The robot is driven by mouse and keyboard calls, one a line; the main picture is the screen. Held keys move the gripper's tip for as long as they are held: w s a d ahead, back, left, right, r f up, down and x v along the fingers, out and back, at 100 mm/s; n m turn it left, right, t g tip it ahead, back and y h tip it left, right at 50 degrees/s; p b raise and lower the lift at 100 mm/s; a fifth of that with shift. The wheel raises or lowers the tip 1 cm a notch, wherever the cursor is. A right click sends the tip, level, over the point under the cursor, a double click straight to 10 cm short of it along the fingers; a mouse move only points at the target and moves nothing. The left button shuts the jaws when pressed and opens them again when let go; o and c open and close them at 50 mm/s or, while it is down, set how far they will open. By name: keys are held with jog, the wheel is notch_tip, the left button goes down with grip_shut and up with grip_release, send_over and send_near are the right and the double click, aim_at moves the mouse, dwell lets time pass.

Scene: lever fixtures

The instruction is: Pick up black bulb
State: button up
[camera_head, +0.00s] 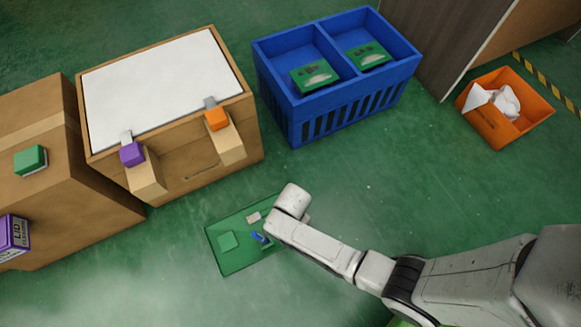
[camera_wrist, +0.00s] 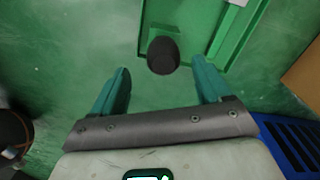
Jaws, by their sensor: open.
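The black bulb (camera_wrist: 163,55) is a dark rounded thing in the wrist view, seen beyond and between the two fingers. It stands over or on the green tray; I cannot tell how far below the fingertips it is. My gripper (camera_wrist: 161,70) is open, with a green finger on each side and nothing held between them. In the head view my arm reaches over the green tray (camera_head: 225,263) on the floor, and my arm hides the bulb and most of the gripper.
A blue two-part crate (camera_head: 345,107) with green items stands behind. A wooden box (camera_head: 200,168) with a white top carries an orange block (camera_head: 217,118) and a purple block (camera_head: 132,153). An orange bin (camera_head: 486,128) is at the far right. Green floor lies clear between.

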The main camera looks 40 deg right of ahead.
jog(key=shift+w+d+f+b, duration=0.1)
jog(key=shift+f+b, duration=1.05)
jog(key=shift+f, duration=0.55)
jog(key=shift+w+d+f+b, duration=0.1)
jog(key=shift+f+b, duration=1.05)
jog(key=shift+f, duration=0.5)
jog(key=shift+a+r, duration=0.1)
jog(key=shift+c, duration=0.2)
jog(key=c, duration=1)
